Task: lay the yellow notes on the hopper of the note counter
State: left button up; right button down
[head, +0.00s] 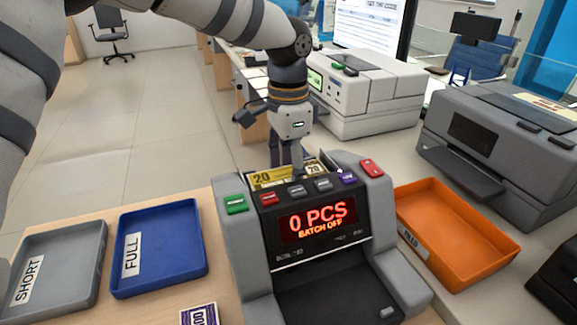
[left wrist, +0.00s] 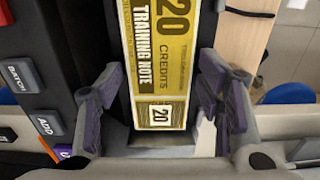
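The yellow notes (head: 270,178) lie in the hopper at the top back of the note counter (head: 375,215), behind its row of buttons. In the left wrist view the yellow notes (left wrist: 158,50) show face up with "20" and "TRAINING NOTE". My left gripper (head: 286,165) points down at the hopper. In the left wrist view its two fingers (left wrist: 163,110) stand apart on either side of the notes' near end, and I see no grip on them. The counter's display reads "0 PCS, BATCH OFF". My right gripper is in neither view.
A grey SHORT tray (head: 75,245) and a blue FULL tray (head: 185,240) stand left of the counter. An orange tray (head: 455,215) stands to its right, by a dark grey printer (head: 455,130). A purple-edged note bundle (head: 200,314) lies at the front.

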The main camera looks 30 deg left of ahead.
aim_at(289, 175)
pick_arm(q)
notch_tip(289, 175, up, 12)
jog(key=shift+r, duration=0.2)
dwell(0.4)
